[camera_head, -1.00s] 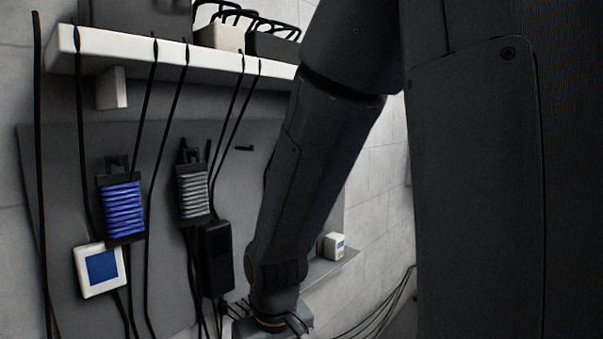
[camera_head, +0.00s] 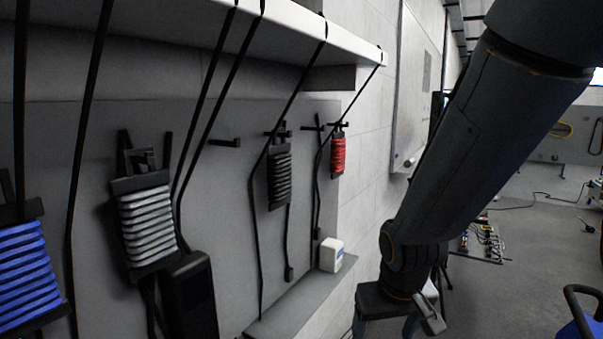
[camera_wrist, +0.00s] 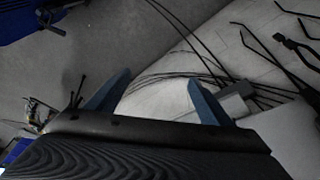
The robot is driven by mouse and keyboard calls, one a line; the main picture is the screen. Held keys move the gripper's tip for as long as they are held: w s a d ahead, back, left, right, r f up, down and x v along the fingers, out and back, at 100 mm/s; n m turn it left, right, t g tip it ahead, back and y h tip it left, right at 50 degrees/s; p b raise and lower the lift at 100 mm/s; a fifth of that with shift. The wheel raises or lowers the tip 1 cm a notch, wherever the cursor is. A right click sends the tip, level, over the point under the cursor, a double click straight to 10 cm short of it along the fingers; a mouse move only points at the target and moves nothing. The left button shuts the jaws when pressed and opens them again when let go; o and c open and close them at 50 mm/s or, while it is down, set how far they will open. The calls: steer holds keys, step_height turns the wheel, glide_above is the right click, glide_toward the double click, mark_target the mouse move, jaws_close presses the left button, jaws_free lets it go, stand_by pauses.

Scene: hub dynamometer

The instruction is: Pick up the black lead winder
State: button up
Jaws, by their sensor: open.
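The black lead winder (camera_head: 279,178), wound with dark cord, hangs on a hook on the grey wall panel, left of the red winder (camera_head: 338,154). My gripper (camera_head: 384,326) is low at the right of the head view, well apart from the black winder and below it. In the wrist view my gripper (camera_wrist: 157,92) shows two blue fingers spread apart with nothing between them. The black winder is not recognisable in the wrist view.
A grey-white winder (camera_head: 148,224) and a blue winder (camera_head: 27,270) hang further left, with a black box (camera_head: 190,298) below. Black cords hang from the white shelf (camera_head: 300,27). A small white container (camera_head: 331,255) stands on the grey ledge (camera_head: 296,300). Open floor (camera_head: 545,250) lies at right.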

mark_target(285, 163)
steer(key=w+a+r+n+t+y, duration=0.25)
steer(key=w+r+t, duration=0.65)
steer(key=w+r, duration=0.75)
steer(key=a+r+n+y, duration=0.2)
steer(key=a+r+y, duration=0.1)
steer(key=r+y, duration=0.1)
steer(key=s+a+r+n+g+y, duration=0.1)
steer(key=a+r+n+y, duration=0.2)
steer(key=a+r+y, duration=0.1)
steer(key=s+a+r+n+y, duration=0.1)
steer(key=a+r+n+y, duration=0.1)
steer(key=a+r+y, duration=0.2)
steer(key=shift+s+a+r+n+b, duration=0.15)
steer(key=shift+r+n+b, duration=0.2)
steer(key=shift+r, duration=0.45)
steer(key=p+x, duration=0.2)
steer(key=x, duration=0.5)
steer(key=shift+s+p, duration=0.1)
steer(key=shift+p, duration=0.2)
steer(key=c, duration=1.3)
steer(key=shift+r, duration=0.15)
